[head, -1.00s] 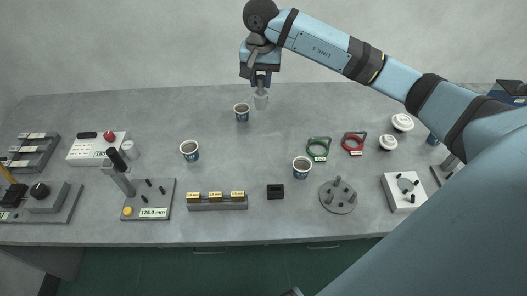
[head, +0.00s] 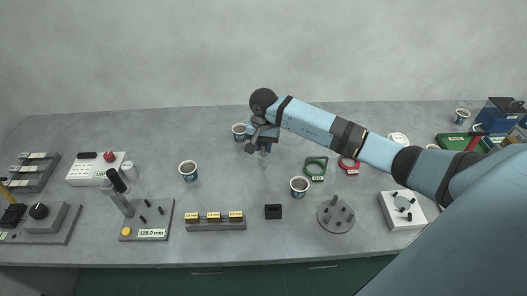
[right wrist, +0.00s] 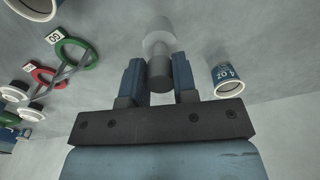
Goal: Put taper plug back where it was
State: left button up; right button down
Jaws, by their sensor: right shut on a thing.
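My right gripper (head: 264,148) is shut on the taper plug (right wrist: 159,44). In the right wrist view, its fingers (right wrist: 158,82) close around the dark grey handle, and the paler, wider end points away from the gripper. In the head view the plug hangs below the fingers over the grey table (head: 120,145); only a little of its pale end shows, and I cannot tell whether it touches the table. My left gripper is not in view.
Paper cups stand left-behind the gripper (head: 239,131), further left (head: 188,171) and front-right (head: 299,186). The green ring gauge (head: 316,168) and red ring gauge (head: 348,166) lie to the right. A small black block (head: 273,211) and a labelled rack (head: 215,226) stand in front.

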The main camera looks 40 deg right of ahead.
aim_at(264, 150)
notch_tip(264, 150, down, 3)
jog(key=shift+a+r, duration=0.1)
jog(key=shift+f, duration=0.35)
jog(key=shift+f, duration=0.2)
jog(key=c, duration=0.9)
grip_release()
jog(key=shift+r, duration=0.1)
